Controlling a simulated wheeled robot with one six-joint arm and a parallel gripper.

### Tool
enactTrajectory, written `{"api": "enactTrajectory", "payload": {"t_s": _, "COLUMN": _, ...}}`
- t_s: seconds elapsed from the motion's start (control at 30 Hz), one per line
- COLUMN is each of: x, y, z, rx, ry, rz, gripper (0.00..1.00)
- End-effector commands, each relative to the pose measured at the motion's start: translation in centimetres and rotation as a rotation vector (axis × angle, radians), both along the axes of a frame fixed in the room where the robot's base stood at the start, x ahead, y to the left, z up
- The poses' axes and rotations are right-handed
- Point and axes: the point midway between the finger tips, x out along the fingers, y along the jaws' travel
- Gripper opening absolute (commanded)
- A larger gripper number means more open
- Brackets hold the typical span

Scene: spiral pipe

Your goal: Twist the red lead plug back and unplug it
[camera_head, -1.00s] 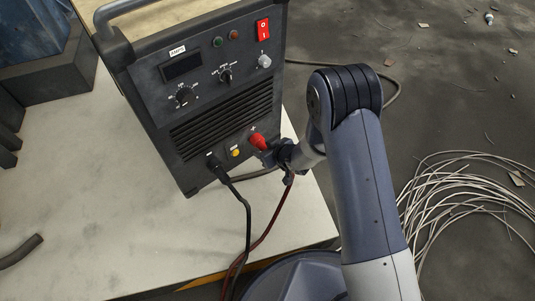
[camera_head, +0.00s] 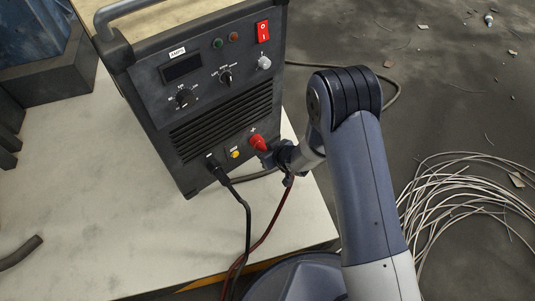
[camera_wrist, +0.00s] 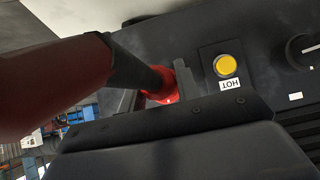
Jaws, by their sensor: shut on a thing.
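The welding machine (camera_head: 222,118) stands on the pale table, its front panel facing me. The red lead plug (camera_head: 258,142) is at the panel's lower right, at its socket. Its dark red cable (camera_head: 268,230) hangs down over the table. My gripper (camera_head: 276,157) is shut on the red lead plug. In the wrist view the red collar (camera_wrist: 164,85) shows against the panel, with the dark sleeve and thick red cable (camera_wrist: 50,88) running left. My finger (camera_wrist: 165,122) hides the lower part of the plug. I cannot tell how far the plug is turned.
A black lead plug (camera_head: 214,166) with a black cable sits left of the red one. A yellow button (camera_head: 235,154) marked HOT lies between them, close to my finger. A cable coil (camera_head: 465,195) lies on the floor at right.

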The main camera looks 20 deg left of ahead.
Motion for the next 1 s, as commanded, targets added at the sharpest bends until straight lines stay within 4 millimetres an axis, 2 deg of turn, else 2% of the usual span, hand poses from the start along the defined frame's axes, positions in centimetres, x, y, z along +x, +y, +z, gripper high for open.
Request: {"api": "enactTrajectory", "payload": {"t_s": 1.0, "x": 0.09, "y": 0.05, "z": -0.15, "rx": -0.062, "ry": -0.125, "rz": -0.001, "gripper": 0.08}}
